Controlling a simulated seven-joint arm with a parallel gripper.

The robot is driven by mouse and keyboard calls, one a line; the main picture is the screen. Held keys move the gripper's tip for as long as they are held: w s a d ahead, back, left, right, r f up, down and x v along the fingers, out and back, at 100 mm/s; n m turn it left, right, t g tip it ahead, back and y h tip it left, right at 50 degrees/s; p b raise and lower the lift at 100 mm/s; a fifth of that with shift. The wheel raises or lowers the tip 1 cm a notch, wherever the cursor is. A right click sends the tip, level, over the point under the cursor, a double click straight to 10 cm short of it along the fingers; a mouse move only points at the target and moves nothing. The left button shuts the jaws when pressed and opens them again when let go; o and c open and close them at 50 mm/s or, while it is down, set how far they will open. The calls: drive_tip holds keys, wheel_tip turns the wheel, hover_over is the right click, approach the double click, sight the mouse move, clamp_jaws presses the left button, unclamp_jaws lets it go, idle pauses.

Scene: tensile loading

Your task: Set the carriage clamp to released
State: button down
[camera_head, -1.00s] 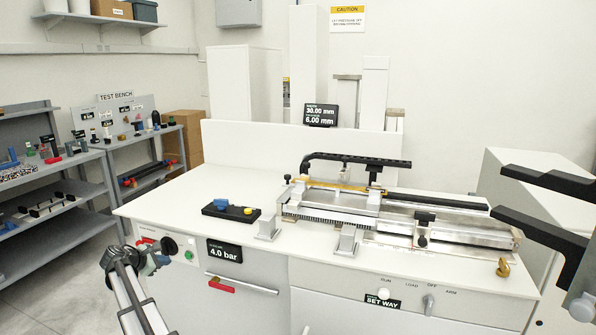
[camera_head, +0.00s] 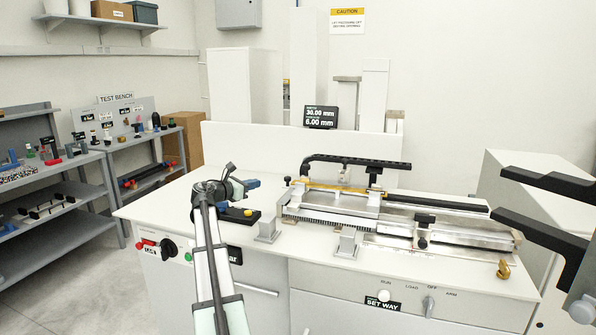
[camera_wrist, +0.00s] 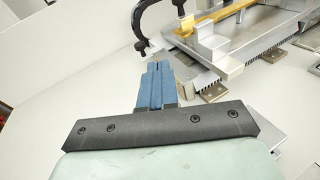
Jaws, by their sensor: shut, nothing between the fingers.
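The metal carriage and rail assembly (camera_head: 400,215) lies across the right part of the bench. A black knob on a block (camera_head: 423,219) stands at its front side; I cannot tell for sure whether this is the carriage clamp or how it is set. My gripper (camera_head: 252,184) is above the bench left of the assembly, near the black tray. In the wrist view its blue fingers (camera_wrist: 155,75) are shut together and empty. They point towards the black curved arm (camera_wrist: 148,15) and the gold bar (camera_wrist: 250,35), apart from both.
Small metal blocks (camera_head: 268,230) stand on the bench top. A long black handle bar (camera_head: 360,160) arches over the rail. A brass piece (camera_head: 503,269) is at the front right. The back left of the bench is clear.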

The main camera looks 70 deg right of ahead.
sight(304, 168)
drive_tip(key=s+d+r+g, duration=0.1)
drive_tip(key=s+d+r, duration=0.1)
drive_tip(key=s, duration=0.3)
drive_tip(key=shift+s+r, duration=0.35)
drive_tip(key=shift+r, duration=0.05)
drive_tip(key=shift+d, duration=0.1)
drive_tip(key=x, duration=1.4)
drive_tip(key=shift+s+r, duration=0.1)
drive_tip(key=shift+r, duration=0.15)
drive_tip(key=shift+d+r, duration=0.1)
drive_tip(key=shift+d, duration=1.7)
